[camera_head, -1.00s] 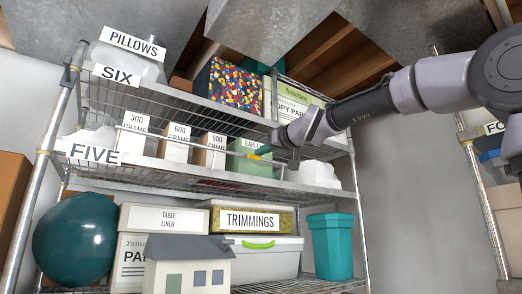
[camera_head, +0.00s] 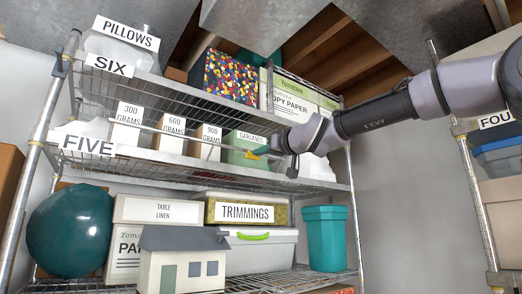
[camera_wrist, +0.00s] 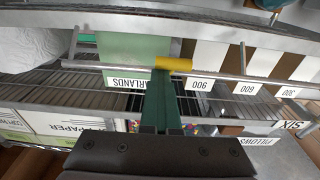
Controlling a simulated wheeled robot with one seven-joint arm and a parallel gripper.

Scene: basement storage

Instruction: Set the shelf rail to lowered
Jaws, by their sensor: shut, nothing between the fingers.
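The shelf rail (camera_head: 217,143) is a thin metal bar across the front of the boxes on the shelf marked FIVE. In the wrist view the rail (camera_wrist: 225,76) crosses in front of the GARLANDS and 900 boxes. A yellow grip (camera_wrist: 174,63) sits on the rail; it also shows in the head view (camera_head: 254,157). My gripper (camera_head: 265,151) is at the rail's right part. In the wrist view its teal fingers (camera_wrist: 161,78) are together and empty, with their tips right at the yellow grip. I cannot tell whether they touch it.
Behind the rail stand the green GARLANDS box (camera_head: 239,154) and the white-labelled 300 (camera_head: 124,134), 600 (camera_head: 169,143) and 900 (camera_head: 204,148) boxes. The SIX shelf (camera_head: 182,98) is above. A second rack (camera_head: 481,200) stands at the right.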

